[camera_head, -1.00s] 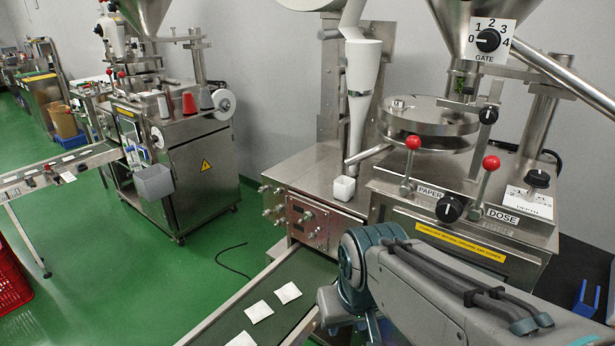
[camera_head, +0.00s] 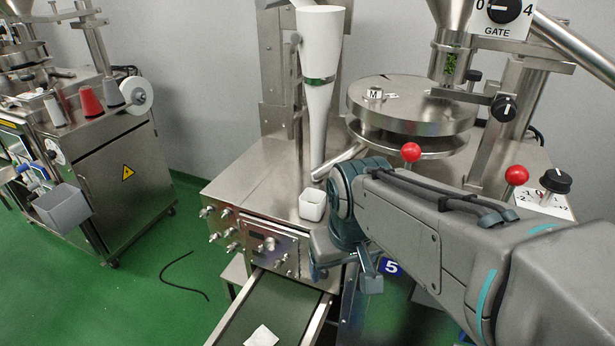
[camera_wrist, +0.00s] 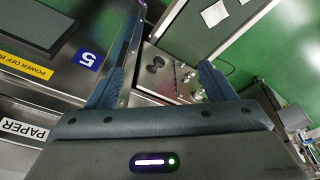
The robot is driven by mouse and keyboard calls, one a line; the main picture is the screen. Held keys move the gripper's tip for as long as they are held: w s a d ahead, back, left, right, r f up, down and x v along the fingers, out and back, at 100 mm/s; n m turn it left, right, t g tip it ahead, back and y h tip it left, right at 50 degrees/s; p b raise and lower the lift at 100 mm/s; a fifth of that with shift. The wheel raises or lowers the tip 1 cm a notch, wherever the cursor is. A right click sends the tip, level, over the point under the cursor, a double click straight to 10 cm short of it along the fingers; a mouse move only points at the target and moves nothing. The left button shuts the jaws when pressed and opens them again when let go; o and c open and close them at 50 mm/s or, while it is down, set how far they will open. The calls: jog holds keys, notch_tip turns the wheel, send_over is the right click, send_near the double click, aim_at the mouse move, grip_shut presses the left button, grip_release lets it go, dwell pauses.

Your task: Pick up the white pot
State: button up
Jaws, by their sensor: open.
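The white pot (camera_head: 312,204) is a small square white cup. It stands upright on the steel top of the packing machine, below the tip of the white funnel, just left of my arm's wrist in the head view. My gripper (camera_head: 345,275) is in front of the machine's front face, lower than the pot and apart from it. In the wrist view my gripper (camera_wrist: 158,85) shows two fingers spread wide with nothing between them. I cannot make out the pot in the wrist view.
The white funnel (camera_head: 318,90) hangs behind the pot, and a round steel drum (camera_head: 412,108) stands to the right. Red-knobbed levers (camera_head: 411,152) rise behind my arm. Valves and knobs (camera_head: 228,233) stick out of the front face. A conveyor (camera_head: 285,312) runs below.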

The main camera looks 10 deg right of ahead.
jog(key=w+a+r+n+g+p, duration=0.1)
jog(key=w+r+n, duration=0.3)
jog(key=w, duration=0.5)
jog(key=n+g+h+p, duration=0.4)
jog(key=n, duration=0.2)
send_over(305, 196)
jog(key=a, duration=0.2)
jog(key=f, duration=0.5)
jog(key=shift+w+a+f, duration=0.15)
jog(key=shift+w+f, duration=0.1)
jog(key=shift+f, duration=0.1)
jog(key=x, duration=0.3)
jog(key=p+x, duration=0.1)
jog(key=shift+s+d+f, duration=0.25)
jog(key=shift+s, duration=0.1)
jog(key=shift+d+f+y, duration=0.1)
jog(key=shift+f+y, duration=0.2)
jog(key=c, duration=1.1)
jog(key=shift+r, duration=0.1)
